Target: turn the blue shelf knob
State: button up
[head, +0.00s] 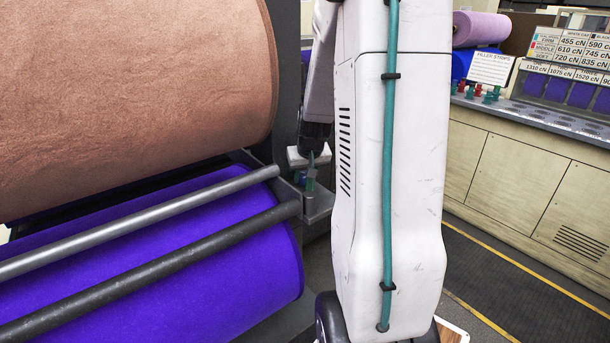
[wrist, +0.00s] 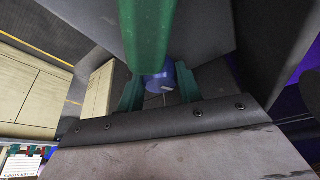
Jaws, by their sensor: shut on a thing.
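The blue shelf knob (wrist: 158,82) shows in the wrist view as a small round blue cap with a pale line on it. The green fingers of my gripper (wrist: 158,92) stand on either side of the knob and are shut on it. In the head view my gripper (head: 310,180) is low beside the roll stand, near a small grey shelf. The knob cannot be made out there.
A brown felt roll (head: 130,90) and a purple roll (head: 180,255) with metal bars (head: 140,220) fill the left. A counter (head: 520,180) with signs and small coloured pieces stands at the right. The dark floor mat (head: 500,280) in front of it is clear.

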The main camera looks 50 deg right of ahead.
jog(key=shift+a+m+g+h, duration=0.1)
jog(key=shift+m+g+h, duration=0.2)
jog(key=shift+m, duration=0.85)
jog(key=shift+m+g+h, duration=0.3)
jog(key=shift+m, duration=0.85)
jog(key=o, duration=1)
jog(key=v, duration=0.7)
jog(key=shift+a+r, duration=0.15)
jog(key=shift+r, duration=0.2)
jog(key=shift+a, duration=0.1)
